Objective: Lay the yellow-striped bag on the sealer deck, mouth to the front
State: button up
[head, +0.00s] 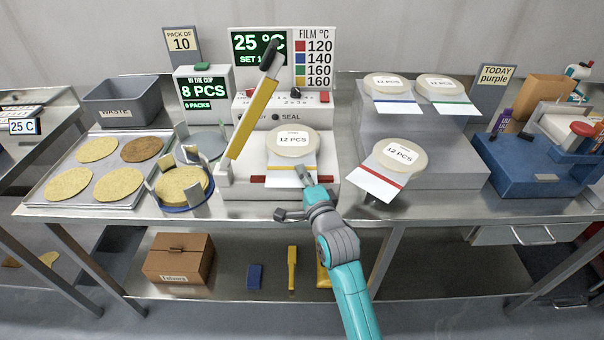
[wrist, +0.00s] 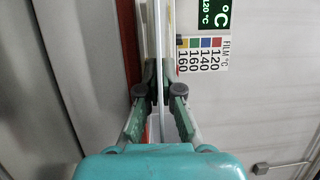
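The yellow-striped bag (head: 283,180) is at the sealer deck, its round, bulging "12 PCS" end to the back and its flat white mouth end with the yellow stripe to the front. The sealer (head: 232,192) stands mid-bench, its yellow-edged lever arm raised to the left of the bag. My gripper (head: 303,172) is at the bag's front right part. In the wrist view my gripper (wrist: 158,85) has its fingertips close together on a thin pale sheet edge, which looks like the bag seen edge-on. Whether the bag rests fully on the deck is hard to tell.
A red-striped bag (head: 376,185) lies right of the sealer, overhanging a grey step's front. Blue-striped (head: 389,97) and green-striped (head: 441,97) bags lie on the upper step. A blue-based cup with a chip stack (head: 183,187) and a tray (head: 60,160) stand left. A blue machine (head: 520,170) stands right.

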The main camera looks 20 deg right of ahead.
jog(key=o, duration=0.5)
jog(key=shift+f+g, duration=0.3)
jog(key=shift+f, duration=0.65)
jog(key=shift+s, duration=0.35)
jog(key=s, duration=0.3)
jog(key=s+r, duration=0.1)
jog(key=s, duration=0.7)
jog(key=shift+s+d+r, duration=0.15)
jog(key=shift+s+d, duration=0.05)
jog(key=s+f+n+g, duration=0.1)
jog(key=s+f+n, duration=0.35)
jog(key=s, duration=0.55)
jog(key=s+f+n, duration=0.4)
jog(key=s+f, duration=0.2)
jog(key=s, duration=0.5)
jog(key=s+n, duration=0.3)
jog(key=s, duration=0.3)
jog(key=s+r+n+g, duration=0.1)
jog(key=s+n, duration=0.2)
jog(key=s, duration=0.4)
jog(key=s+n+g, duration=0.1)
jog(key=s+n, duration=0.2)
jog(key=s, duration=0.4)
jog(key=shift+s+a+r+h, duration=0.2)
jog(key=shift+s+r+h, duration=0.1)
jog(key=shift+r, duration=0.1)
